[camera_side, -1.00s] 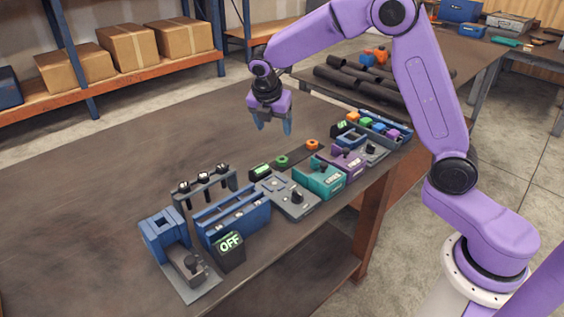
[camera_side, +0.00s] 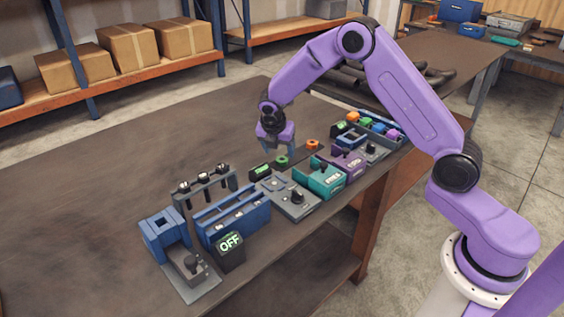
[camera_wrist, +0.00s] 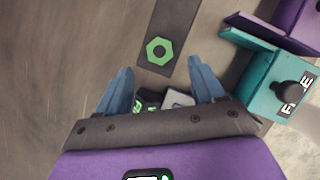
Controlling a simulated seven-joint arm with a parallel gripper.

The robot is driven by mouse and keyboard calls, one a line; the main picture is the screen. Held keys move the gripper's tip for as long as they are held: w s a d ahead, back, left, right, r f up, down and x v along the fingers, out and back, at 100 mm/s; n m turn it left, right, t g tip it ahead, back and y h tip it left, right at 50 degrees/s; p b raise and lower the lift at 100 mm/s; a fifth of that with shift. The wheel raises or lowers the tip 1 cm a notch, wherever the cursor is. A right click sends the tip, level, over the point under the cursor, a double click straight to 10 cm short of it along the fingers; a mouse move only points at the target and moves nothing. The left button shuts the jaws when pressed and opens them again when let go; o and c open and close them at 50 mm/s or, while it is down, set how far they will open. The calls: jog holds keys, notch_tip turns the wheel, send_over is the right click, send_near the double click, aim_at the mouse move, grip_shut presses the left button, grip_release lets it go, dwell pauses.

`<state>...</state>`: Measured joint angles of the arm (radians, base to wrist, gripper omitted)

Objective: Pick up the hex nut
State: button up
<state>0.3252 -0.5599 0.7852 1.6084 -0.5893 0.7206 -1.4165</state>
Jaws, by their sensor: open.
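A green hex nut (camera_wrist: 159,51) with a round hole lies near the end of a dark flat strip in the wrist view. It also shows in the side view (camera_side: 281,161), just below my gripper. A similar orange piece (camera_side: 312,144) sits at the far end of the same strip. My gripper (camera_side: 279,151) is open and empty, pointing down above the green nut. In the wrist view its two blue fingers (camera_wrist: 160,65) stand to the left and right, with the nut slightly beyond the line of the tips. The exact height gap cannot be told.
A teal fixture (camera_side: 325,178) and a purple fixture (camera_side: 350,161) stand close to the right. A grey plate with a knob (camera_side: 291,198), a blue slotted holder (camera_side: 233,215) and a box reading OFF (camera_side: 229,246) are nearer. The table's left side (camera_side: 90,210) is clear.

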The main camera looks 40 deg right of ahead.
aim_at(282, 159)
jog(key=shift+x, duration=2.65)
jog(key=shift+d+r, duration=0.1)
jog(key=shift+d, duration=0.05)
jog(key=shift+c, duration=0.3)
jog(key=c, duration=1.1)
jog(key=shift+r, duration=0.1)
